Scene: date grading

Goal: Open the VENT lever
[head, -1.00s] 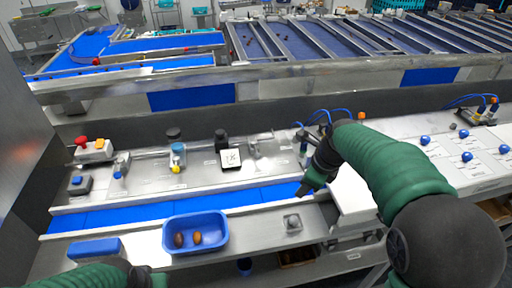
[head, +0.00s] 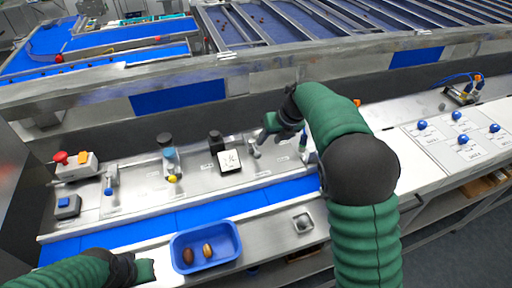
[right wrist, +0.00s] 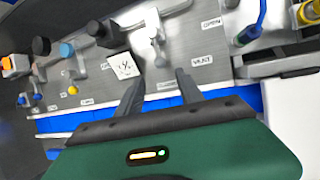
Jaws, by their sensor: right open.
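The VENT lever (head: 255,147) is a small grey metal handle on the steel panel behind the blue belt. It also shows in the right wrist view (right wrist: 157,42), left of the VENT and OPEN labels. My right gripper (head: 268,134) is beside and above the lever, partly hidden by its own wrist. In the right wrist view its two dark fingers (right wrist: 158,88) are apart with nothing between them, and the lever lies beyond their tips. My left gripper (head: 140,270) is low at the front left; its fingers are unclear.
A white card (head: 230,161) and a black knob (head: 216,140) stand left of the lever. A blue tray (head: 236,250) with two dates is in front of the belt (head: 190,215). A red-topped button box (head: 77,165) is far left. Blue knobs (head: 422,125) are at right.

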